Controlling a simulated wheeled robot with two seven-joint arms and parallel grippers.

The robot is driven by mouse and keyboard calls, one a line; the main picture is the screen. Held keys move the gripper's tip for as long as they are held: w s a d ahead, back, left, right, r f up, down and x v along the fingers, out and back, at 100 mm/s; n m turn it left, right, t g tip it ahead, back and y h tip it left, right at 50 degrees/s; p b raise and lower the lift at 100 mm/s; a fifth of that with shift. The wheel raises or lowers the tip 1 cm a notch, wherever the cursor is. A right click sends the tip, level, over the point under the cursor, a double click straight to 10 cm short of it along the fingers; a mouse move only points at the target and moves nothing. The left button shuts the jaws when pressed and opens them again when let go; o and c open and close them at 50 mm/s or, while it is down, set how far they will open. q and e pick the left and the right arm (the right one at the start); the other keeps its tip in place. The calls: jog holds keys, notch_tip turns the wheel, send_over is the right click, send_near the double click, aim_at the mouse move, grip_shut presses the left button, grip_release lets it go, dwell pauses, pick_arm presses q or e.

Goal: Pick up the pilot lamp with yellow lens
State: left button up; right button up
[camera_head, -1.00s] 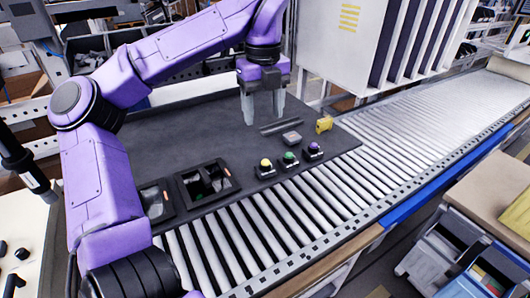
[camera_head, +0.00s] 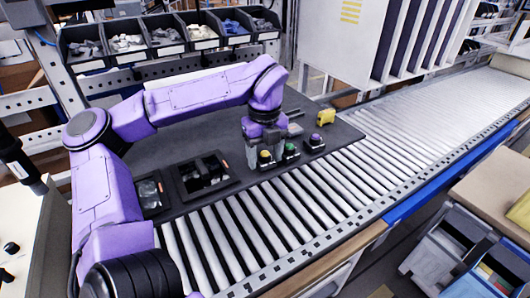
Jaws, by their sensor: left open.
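The pilot lamp with yellow lens (camera_head: 265,157) stands upright on the dark board (camera_head: 335,135), near its front edge. My left gripper (camera_head: 264,150) points down over it with open jaws. One finger shows at the lamp's left and the other near its right side, between it and the green-lens lamp (camera_head: 291,150). I cannot tell whether the fingers touch either lamp. A purple-lens lamp (camera_head: 315,141) stands further right. My right gripper is out of view.
Two black trays, one with dark parts (camera_head: 204,176) and one at the left (camera_head: 150,195), sit on the board. A yellow object (camera_head: 326,117) stands behind the lamps. A roller conveyor (camera_head: 400,128) runs along the front and right. Part bins (camera_head: 150,40) line the back.

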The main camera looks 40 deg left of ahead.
pick_arm(q)
jog(key=shift+f, duration=0.25)
jog(key=c, duration=0.9)
jog(key=shift+c, duration=0.3)
jog(key=shift+r, duration=0.1)
